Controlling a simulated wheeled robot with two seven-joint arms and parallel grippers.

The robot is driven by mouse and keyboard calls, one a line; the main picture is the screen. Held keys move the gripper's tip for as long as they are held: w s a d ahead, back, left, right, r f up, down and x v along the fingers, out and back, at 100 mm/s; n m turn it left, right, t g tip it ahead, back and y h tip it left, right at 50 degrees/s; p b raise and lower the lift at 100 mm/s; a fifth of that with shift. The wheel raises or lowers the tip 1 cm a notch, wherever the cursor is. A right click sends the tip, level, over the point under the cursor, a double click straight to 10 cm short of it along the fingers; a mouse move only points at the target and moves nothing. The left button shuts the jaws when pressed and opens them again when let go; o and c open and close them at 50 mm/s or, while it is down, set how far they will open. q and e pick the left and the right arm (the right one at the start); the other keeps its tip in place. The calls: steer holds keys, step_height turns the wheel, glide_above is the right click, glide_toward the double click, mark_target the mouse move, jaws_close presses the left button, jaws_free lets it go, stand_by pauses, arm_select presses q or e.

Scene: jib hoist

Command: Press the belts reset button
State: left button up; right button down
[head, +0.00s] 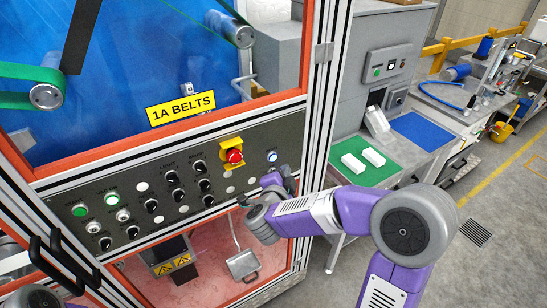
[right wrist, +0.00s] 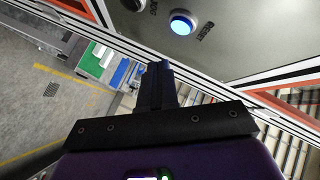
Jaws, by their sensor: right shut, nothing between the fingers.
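The belts panel (head: 150,197) is a dark control plate under the yellow "1A BELTS" sign (head: 180,108). A lit blue-white button (head: 271,156) sits near its upper right end, right of the red emergency stop. In the right wrist view this reset button (right wrist: 182,22) glows blue in a pale ring, with a label that reads RESET beside it. My right gripper (head: 271,180) is shut and empty, a little below the button in the head view. In the right wrist view its fingertips (right wrist: 163,67) appear below the button and apart from it. My left gripper is not in view.
The red emergency stop (head: 235,156) on its yellow plate is close to the left of the button. Several black knobs and a green button (head: 79,211) fill the panel's left. An aluminium frame post (head: 317,120) stands to the right. A bench with a green mat (head: 365,160) is beyond.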

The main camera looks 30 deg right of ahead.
mark_target(273, 158)
steer(key=shift+w+a, duration=0.15)
steer(key=shift+w, duration=1.2)
stand_by(1.1)
steer(key=shift+w, duration=0.45)
steer(key=shift+w, duration=0.4)
stand_by(0.5)
stand_by(0.4)
steer(key=shift+s+b, duration=0.35)
steer(key=shift+s, duration=0.5)
